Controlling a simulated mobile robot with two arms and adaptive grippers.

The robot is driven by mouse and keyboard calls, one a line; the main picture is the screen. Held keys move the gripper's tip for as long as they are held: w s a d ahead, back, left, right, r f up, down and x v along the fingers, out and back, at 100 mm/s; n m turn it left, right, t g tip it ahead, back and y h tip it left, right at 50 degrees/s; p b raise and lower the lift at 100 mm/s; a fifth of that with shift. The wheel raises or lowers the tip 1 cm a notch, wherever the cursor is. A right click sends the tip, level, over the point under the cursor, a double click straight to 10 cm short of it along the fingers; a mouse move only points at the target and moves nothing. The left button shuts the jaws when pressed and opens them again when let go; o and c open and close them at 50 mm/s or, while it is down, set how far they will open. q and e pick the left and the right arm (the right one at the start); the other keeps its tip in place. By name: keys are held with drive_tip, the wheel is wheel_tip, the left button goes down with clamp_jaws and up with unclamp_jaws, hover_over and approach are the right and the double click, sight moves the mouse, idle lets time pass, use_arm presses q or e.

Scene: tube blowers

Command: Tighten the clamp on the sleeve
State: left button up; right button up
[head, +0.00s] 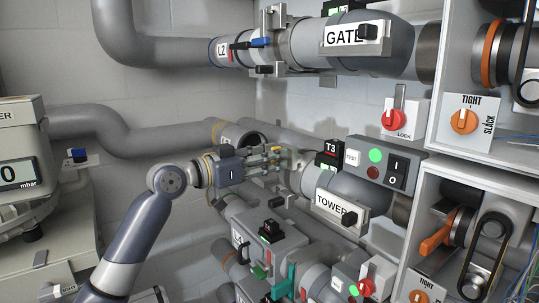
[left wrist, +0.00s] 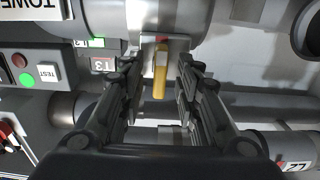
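A yellow lever (left wrist: 160,70) hangs from a grey metal bracket (left wrist: 178,46) on a thick grey pipe in the left wrist view. I cannot tell for sure that this is the sleeve clamp. My left gripper (head: 279,158) is among the middle pipes, above left of the TOWER label (head: 335,207). In the left wrist view its two fingers (left wrist: 159,78) are apart, one on each side of the lever, with gaps visible. The fingers partly hide the fitting in the head view. An open pipe end (head: 254,138) shows just behind the gripper. My right gripper is in neither view.
The T3 box (head: 330,148) and a grey TEST button box (head: 378,163) stand close right of the gripper. A GATE pipe (head: 385,45) runs above. Boxes with orange TIGHT/SLACK knobs (head: 464,121) are at the right.

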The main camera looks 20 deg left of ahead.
use_arm(q)
clamp_jaws()
drive_tip(key=m+b, duration=0.2)
drive_tip(key=m, duration=0.4)
drive_tip(key=m+b, duration=0.3)
drive_tip(key=m, duration=0.3)
drive_tip(key=m+b, duration=0.3)
drive_tip(key=m, duration=0.2)
drive_tip(key=shift+s+d+f+m, duration=0.15)
drive_tip(key=shift+d+f+m, duration=0.15)
drive_tip(key=shift+m, duration=0.1)
idle(0.8)
